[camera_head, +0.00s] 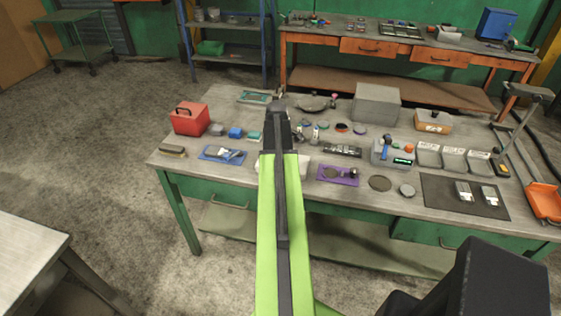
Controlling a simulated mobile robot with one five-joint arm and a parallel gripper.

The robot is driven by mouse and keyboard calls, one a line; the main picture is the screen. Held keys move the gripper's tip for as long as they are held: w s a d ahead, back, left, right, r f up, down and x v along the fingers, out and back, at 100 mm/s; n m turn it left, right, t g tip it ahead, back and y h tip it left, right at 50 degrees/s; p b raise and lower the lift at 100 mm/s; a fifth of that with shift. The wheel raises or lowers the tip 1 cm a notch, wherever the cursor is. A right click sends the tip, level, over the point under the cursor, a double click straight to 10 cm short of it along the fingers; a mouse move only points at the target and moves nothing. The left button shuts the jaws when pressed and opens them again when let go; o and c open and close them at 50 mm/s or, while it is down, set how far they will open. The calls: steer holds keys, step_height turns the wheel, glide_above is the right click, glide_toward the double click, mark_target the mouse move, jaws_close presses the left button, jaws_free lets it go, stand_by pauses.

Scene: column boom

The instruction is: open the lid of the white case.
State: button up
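A white object (304,166), likely the white case, lies near the front edge of the green-legged workbench (225,107). My green and black arm crosses in front of it, so only small parts show on either side. I cannot tell from here how its lid stands. My arm reaches from the bottom of the view up over the bench, and its dark far end is over the bench's middle. My gripper's fingers cannot be made out against the arm and the small items behind it.
A red box (190,119) stands at the bench's left. A grey box (376,104) stands at the back. A purple tray (338,175), grey bins (453,159) and a dark mat (465,197) are to the right. Floor is open left of the bench.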

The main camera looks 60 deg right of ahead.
jaws_close()
stand_by(1.3)
